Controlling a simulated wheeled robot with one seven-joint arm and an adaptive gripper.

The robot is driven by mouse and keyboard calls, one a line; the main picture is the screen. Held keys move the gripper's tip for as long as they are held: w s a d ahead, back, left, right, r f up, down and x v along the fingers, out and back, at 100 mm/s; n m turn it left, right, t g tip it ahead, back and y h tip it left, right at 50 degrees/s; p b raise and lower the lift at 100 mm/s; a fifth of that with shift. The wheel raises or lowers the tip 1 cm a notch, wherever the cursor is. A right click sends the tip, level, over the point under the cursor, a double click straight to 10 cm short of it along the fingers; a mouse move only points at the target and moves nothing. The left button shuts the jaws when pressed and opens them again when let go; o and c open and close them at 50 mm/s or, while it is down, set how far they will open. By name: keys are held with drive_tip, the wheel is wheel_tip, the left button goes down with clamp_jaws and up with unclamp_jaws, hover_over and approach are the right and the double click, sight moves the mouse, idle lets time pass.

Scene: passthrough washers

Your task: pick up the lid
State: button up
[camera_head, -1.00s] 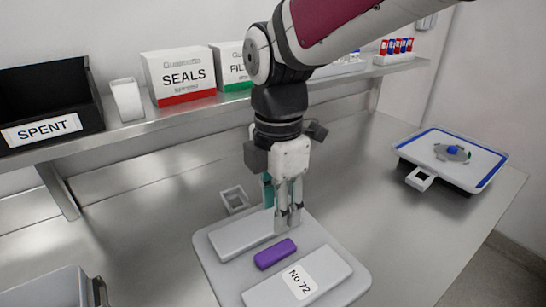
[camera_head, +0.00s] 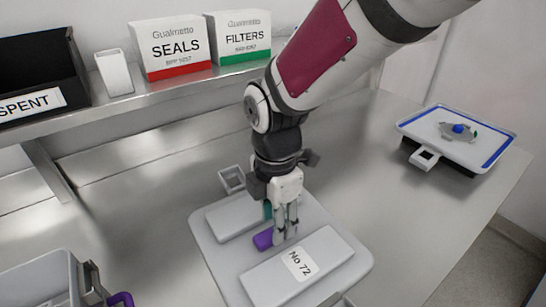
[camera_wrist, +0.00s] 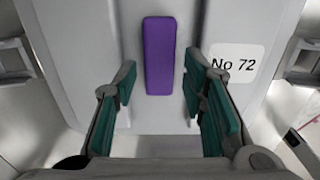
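The lid (camera_head: 212,257) is a pale grey plate with rounded corners and two raised panels. A purple bar-shaped handle (camera_head: 262,240) runs between the panels, and a "No 72" label is on the right panel. My gripper (camera_head: 285,230) is pointing down over the lid, close beside the handle in the head view, and partly hides it. In the wrist view the handle (camera_wrist: 160,55) lies ahead of the open green-padded fingers (camera_wrist: 165,95), within the gap's width. Nothing is between the fingers, and contact with the lid cannot be told.
Small square grey brackets (camera_head: 232,179) stick out beside the lid. A grey bin (camera_head: 40,285) with a purple handle is at the lower left. A white tray (camera_head: 480,150) with blue edges is at the right. A shelf (camera_head: 150,92) holds boxes behind. The steel bench between is clear.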

drive_tip(key=shift+f, duration=1.5)
drive_tip(key=shift+c, duration=0.5)
drive_tip(key=shift+r, duration=0.1)
clamp_jaws()
